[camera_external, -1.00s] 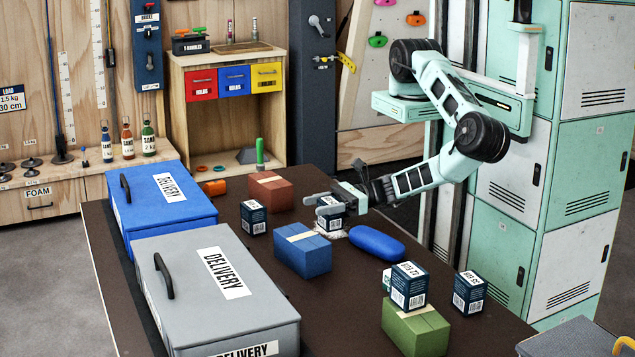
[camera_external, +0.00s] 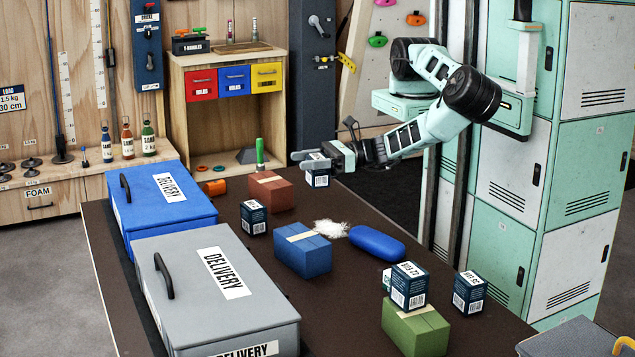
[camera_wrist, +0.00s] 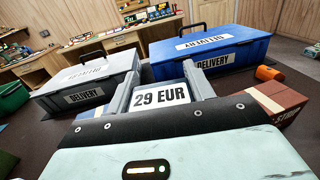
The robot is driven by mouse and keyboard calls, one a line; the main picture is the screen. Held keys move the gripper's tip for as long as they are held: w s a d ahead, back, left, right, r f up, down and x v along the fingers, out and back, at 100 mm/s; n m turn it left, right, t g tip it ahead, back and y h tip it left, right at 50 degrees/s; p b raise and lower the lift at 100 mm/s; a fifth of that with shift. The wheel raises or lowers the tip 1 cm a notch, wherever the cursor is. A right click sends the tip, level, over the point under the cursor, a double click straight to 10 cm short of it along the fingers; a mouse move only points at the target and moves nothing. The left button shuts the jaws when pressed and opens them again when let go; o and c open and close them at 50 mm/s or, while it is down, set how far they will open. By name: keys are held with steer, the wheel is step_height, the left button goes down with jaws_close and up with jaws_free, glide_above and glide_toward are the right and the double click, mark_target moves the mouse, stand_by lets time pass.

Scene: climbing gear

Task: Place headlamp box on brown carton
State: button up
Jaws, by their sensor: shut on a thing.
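My gripper (camera_external: 318,162) is shut on a small dark blue headlamp box (camera_external: 319,178) with a white label, held in the air above the table's far side. In the wrist view the box's white "29 EUR" face (camera_wrist: 161,96) shows between the two fingers. The brown carton (camera_external: 270,191), reddish with a pale tape strip, stands on the table to the left of and below the held box. It also shows in the wrist view (camera_wrist: 277,101), partly hidden behind my gripper at the right.
A blue carton (camera_external: 302,250), a green carton (camera_external: 415,327) with a headlamp box on it, other similar boxes, a blue case (camera_external: 376,243) and white fluff (camera_external: 331,229) are on the table (camera_external: 235,270). Blue (camera_external: 160,207) and grey (camera_external: 225,290) delivery boxes line the left.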

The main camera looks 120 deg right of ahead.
steer(key=w+d+r+m+g+h+b, duration=0.1)
steer(key=w+d+r+m+g+h, duration=0.15)
steer(key=d, duration=0.45)
steer(key=w+d+r+m+g+h, duration=0.1)
steer(key=d+m+h, duration=0.1)
steer(key=d+h, duration=0.35)
steer(key=w+d+r+m+g+h+b, duration=0.1)
steer(key=w+d+r+m+h, duration=0.15)
steer(key=d, duration=0.65)
glide_above(257, 175)
step_height(257, 175, down, 5)
steer(key=shift+m+g+h, duration=0.25)
steer(key=shift+m+g, duration=0.1)
steer(key=shift+m, duration=0.05)
steer(key=shift+s+d+f, duration=0.1)
steer(key=shift+d+f, duration=0.05)
steer(key=shift+f, duration=2.25)
steer(key=shift+f, duration=0.15)
steer(key=o, duration=1)
